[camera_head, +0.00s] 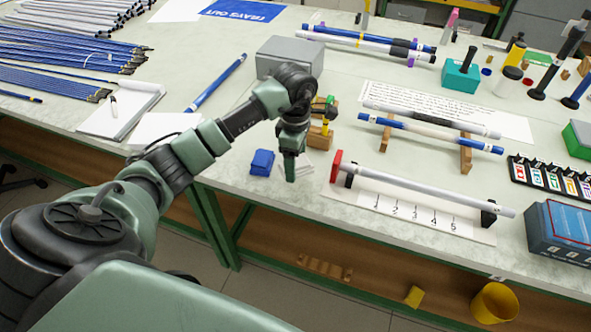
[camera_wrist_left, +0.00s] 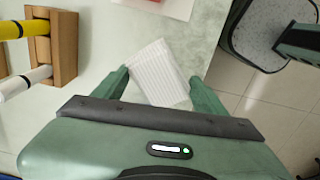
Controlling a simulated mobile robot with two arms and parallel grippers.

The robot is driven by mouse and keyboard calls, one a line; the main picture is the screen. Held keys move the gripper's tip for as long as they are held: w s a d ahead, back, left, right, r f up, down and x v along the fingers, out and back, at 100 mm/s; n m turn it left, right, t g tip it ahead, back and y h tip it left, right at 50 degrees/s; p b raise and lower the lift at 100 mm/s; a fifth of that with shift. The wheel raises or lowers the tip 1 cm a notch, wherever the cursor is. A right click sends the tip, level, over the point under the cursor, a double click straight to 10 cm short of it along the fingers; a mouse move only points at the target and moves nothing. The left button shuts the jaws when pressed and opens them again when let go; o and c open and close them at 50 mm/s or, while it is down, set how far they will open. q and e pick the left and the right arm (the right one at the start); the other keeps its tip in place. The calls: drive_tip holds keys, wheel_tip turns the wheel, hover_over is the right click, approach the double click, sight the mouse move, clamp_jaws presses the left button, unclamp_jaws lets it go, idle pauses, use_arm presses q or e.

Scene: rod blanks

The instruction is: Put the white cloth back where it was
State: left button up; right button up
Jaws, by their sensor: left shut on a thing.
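The white cloth (camera_wrist_left: 158,72) is a ribbed white square between the two fingers of my left gripper (camera_wrist_left: 158,88) in the left wrist view. In the head view my left gripper (camera_head: 290,176) points down near the table's front edge, and part of the white cloth (camera_head: 306,170) shows beside its fingers. The gripper is shut on the cloth. I cannot tell whether the cloth touches the table. A folded blue cloth (camera_head: 262,162) lies just left of the gripper. My right gripper is not in view.
A wooden holder (camera_wrist_left: 52,48) with yellow and white rods stands close by. A grey box (camera_head: 275,52) is behind my arm. The rod gauge board with numbers (camera_head: 415,222) lies to the right. The table top left of the blue cloth is clear.

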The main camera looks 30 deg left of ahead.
use_arm(q)
wheel_tip(320, 180, down, 4)
drive_tip(key=shift+f+p, duration=0.1)
drive_tip(key=shift+p, duration=0.2)
drive_tip(key=shift+f, duration=0.2)
drive_tip(key=o, duration=1.2)
drive_tip(key=shift+r, duration=0.55)
wheel_tip(320, 180, up, 11)
drive_tip(key=shift+r+b, duration=0.15)
drive_tip(key=shift+b, duration=1)
